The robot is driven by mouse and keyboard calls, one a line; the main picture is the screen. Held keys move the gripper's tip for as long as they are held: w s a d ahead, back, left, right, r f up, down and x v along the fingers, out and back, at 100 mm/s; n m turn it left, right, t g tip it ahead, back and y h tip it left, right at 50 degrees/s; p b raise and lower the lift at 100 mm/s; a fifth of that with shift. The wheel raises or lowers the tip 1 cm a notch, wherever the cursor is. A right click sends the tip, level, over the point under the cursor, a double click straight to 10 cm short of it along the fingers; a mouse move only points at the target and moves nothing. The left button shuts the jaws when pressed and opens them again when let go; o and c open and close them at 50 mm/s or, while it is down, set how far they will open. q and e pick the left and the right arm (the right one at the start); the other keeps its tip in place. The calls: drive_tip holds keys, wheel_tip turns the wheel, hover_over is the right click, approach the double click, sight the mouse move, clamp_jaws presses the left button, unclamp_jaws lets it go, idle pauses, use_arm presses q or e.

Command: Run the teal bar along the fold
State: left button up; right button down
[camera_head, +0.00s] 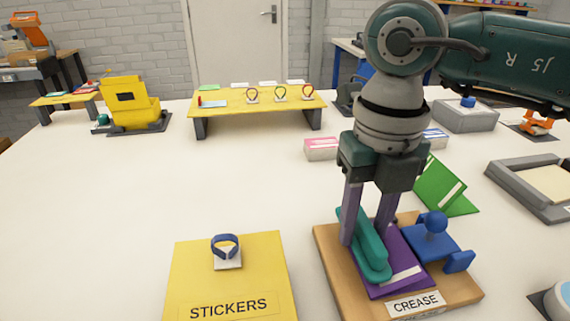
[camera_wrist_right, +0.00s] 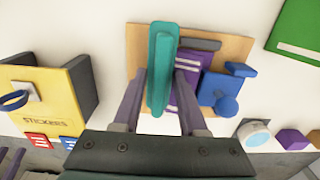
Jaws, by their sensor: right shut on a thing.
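The teal bar (camera_head: 365,246) is held between the fingers of my right gripper (camera_head: 367,232), which is shut on it. In the right wrist view the teal bar (camera_wrist_right: 161,70) lies lengthwise between the fingertips. It is over the left part of a purple folded card (camera_head: 397,262) on the wooden board labelled CREASE (camera_head: 335,262). Whether the bar touches the card is hard to tell. The purple card (camera_wrist_right: 187,92) also shows in the right wrist view. A blue clamp-like piece (camera_head: 437,240) sits at the card's right.
A yellow STICKERS box (camera_head: 190,270) with a blue band on it stands left of the board. A green folded card (camera_head: 440,185) stands behind it on the right. A grey tray (camera_head: 505,180) is at far right. The table's middle left is clear.

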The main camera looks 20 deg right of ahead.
drive_tip(key=shift+f+b, duration=0.45)
drive_tip(key=shift+f, duration=0.15)
drive_tip(key=shift+s+r+p, duration=0.15)
drive_tip(key=shift+s+p, duration=0.15)
drive_tip(key=shift+p, duration=0.05)
drive_tip(key=shift+s+a, duration=0.15)
drive_tip(key=shift+s, duration=0.15)
drive_tip(key=shift+s+p, duration=0.15)
drive_tip(key=shift+p, duration=0.2)
